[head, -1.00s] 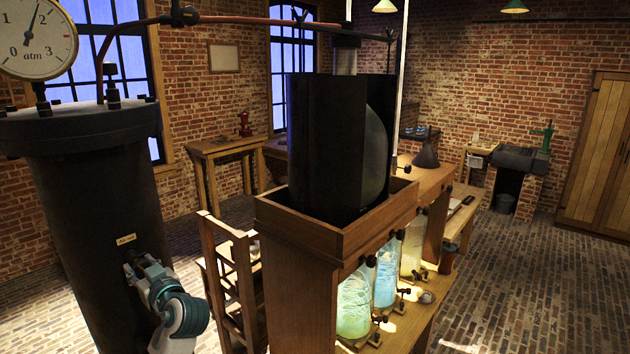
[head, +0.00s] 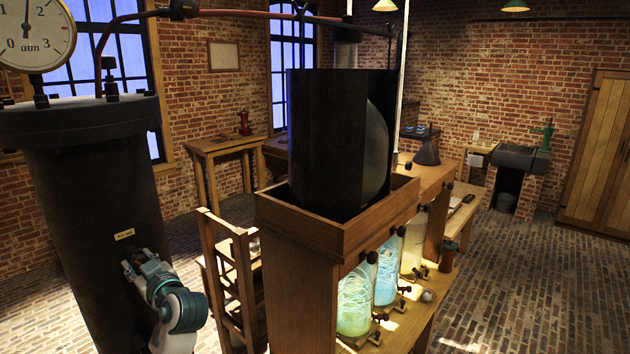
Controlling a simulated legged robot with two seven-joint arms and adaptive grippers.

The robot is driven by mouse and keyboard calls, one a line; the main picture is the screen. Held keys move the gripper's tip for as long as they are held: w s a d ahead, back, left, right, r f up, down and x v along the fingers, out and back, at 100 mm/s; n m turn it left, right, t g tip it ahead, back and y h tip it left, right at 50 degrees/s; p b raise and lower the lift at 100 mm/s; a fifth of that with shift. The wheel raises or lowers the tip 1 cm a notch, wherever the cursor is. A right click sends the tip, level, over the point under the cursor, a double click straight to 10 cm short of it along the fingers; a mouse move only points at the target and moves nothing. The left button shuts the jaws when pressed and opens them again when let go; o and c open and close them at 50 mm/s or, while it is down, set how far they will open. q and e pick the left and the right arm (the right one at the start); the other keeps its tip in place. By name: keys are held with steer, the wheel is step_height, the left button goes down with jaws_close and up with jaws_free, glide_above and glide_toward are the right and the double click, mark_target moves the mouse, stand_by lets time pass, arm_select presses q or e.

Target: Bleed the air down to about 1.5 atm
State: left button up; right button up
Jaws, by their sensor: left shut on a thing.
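The round white gauge (head: 30,48), marked 0 to 3 atm, stands on the dark tank (head: 85,210) at the left. Its needle points nearly straight up, between 1 and 2, at roughly 1.5. A small tan label (head: 124,235) is on the tank's side; its print is too small to read. My left gripper (head: 128,266) is just below the label, against the tank, and shut on a fitting there. The fitting is hidden behind the fingers. My right gripper is not in view.
A copper pipe (head: 250,14) runs right from the tank top. A wooden cabinet (head: 330,235) with a large black cylinder (head: 335,140) and glowing glass jars (head: 355,305) stands right of my arm.

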arm_select(q)
steer(key=m+p, duration=0.5)
steer(key=shift+r+m+p, duration=0.3)
steer(key=shift+f+m+p, duration=0.2)
steer(key=shift+m+p, duration=0.35)
steer(key=shift+m, duration=0.15)
steer(key=o, duration=1.3)
steer(key=shift+d, duration=0.15)
steer(key=shift+s+d, duration=0.1)
